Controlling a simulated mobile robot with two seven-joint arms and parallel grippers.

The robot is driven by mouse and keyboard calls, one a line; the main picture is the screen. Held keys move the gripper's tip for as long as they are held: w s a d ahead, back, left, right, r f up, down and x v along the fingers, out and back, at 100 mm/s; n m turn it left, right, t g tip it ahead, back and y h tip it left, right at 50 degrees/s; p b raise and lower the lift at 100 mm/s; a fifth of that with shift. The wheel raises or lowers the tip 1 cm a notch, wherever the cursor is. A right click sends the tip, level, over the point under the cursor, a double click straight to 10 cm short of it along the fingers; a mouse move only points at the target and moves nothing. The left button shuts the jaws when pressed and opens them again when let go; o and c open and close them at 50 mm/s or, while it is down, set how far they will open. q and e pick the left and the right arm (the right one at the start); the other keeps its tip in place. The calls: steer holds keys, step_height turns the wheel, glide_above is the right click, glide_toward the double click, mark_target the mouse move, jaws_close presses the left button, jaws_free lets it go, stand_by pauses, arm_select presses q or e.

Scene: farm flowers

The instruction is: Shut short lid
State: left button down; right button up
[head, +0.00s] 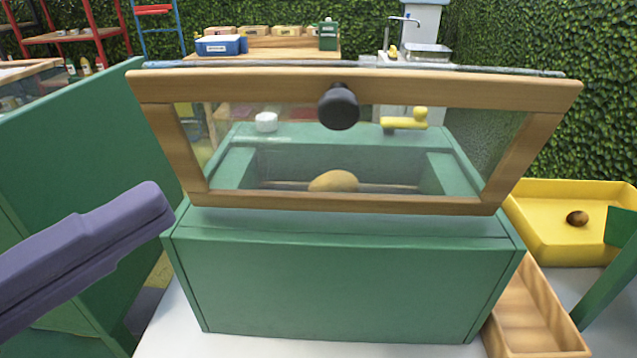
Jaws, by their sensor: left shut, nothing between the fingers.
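The lid (360,200) has a wooden frame, a clear pane and a dark round knob (339,106) near its top edge. It stands raised and tilted over the green box (345,285), with its lower edge close to the box's front top edge. Through the pane I see the box's inside and a yellowish, rounded, potato-like thing (334,181). My left gripper (158,207) is purple, shut and empty. It comes in from the left, with its tip close to the box's left front corner; I cannot tell whether it touches. My right gripper is not in view.
A green panel (75,140) stands on the left. A yellow tray (545,250) with a brown rounded thing (577,218) and a wooden tray (530,315) are on the right. Through the pane show a yellow handle-like thing (405,122) and a white cylinder (266,122).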

arm_select(q)
step_height(320, 180, down, 2)
steer(key=s+f+m+g+h+b, duration=0.1)
steer(key=s+m+h, duration=0.1)
steer(key=p, duration=0.3)
glide_toward(349, 116)
steer(key=d, duration=0.3)
steer(key=shift+m, duration=0.4)
steer(key=shift+w+d+r, duration=0.2)
steer(key=shift+w, duration=0.4)
steer(key=shift+w+d+r, duration=0.2)
steer(key=shift+w+d, duration=0.05)
steer(key=shift+w, duration=0.4)
steer(key=shift+w+d+r, duration=0.2)
steer(key=shift+w, duration=0.4)
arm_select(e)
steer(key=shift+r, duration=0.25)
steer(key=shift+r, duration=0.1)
